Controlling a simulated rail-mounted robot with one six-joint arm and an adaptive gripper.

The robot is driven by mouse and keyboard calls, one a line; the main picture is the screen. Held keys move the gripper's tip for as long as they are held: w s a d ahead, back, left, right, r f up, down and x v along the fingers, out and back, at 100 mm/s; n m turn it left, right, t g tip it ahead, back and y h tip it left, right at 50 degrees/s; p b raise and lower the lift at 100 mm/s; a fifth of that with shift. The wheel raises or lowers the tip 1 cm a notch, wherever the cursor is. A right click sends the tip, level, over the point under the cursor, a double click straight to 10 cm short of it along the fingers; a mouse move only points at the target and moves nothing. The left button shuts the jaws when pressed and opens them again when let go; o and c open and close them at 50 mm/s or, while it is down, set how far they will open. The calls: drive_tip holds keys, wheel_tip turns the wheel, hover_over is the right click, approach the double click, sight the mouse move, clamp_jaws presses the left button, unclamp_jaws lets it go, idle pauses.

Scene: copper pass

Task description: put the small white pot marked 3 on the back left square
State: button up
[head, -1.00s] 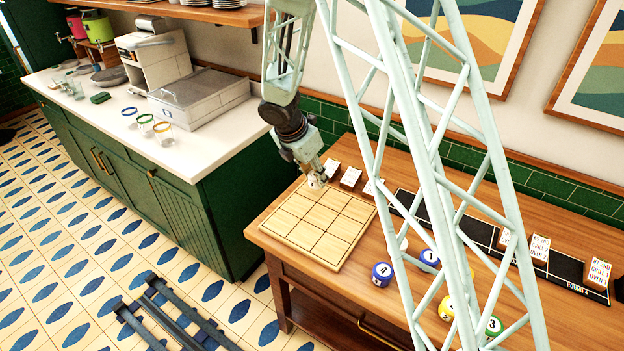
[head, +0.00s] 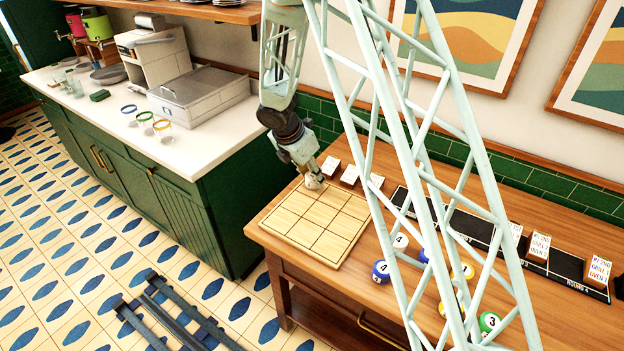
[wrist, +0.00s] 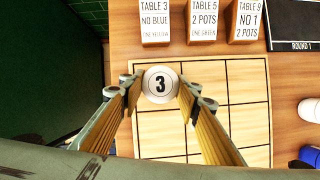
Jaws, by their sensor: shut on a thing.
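The small white pot marked 3 (wrist: 160,86) is between the fingers of my gripper (wrist: 158,92), its black 3 facing up in the wrist view. My gripper is shut on it. The pale wooden board with a grid of squares (wrist: 246,128) lies below. In the wrist view the pot is over the board's back left square. In the head view my gripper (head: 314,184) is low at the back left corner of the board (head: 300,238). I cannot tell whether the pot touches the board.
Three wooden blocks with white order cards stand just behind the board, the nearest marked Table 3 (wrist: 155,22). A black round strip (head: 480,238) runs along the table to the right. Several coloured pots, one blue (head: 381,271), one green (head: 489,322), stand right of the board.

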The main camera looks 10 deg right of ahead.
drive_tip(key=shift+f, duration=0.3)
drive_tip(key=shift+f, duration=0.15)
drive_tip(key=o, duration=0.9)
drive_tip(key=shift+r, duration=0.2)
drive_tip(key=p+v, duration=0.1)
drive_tip(key=v, duration=1.1)
drive_tip(key=shift+p, duration=0.3)
drive_tip(key=shift+s, duration=0.1)
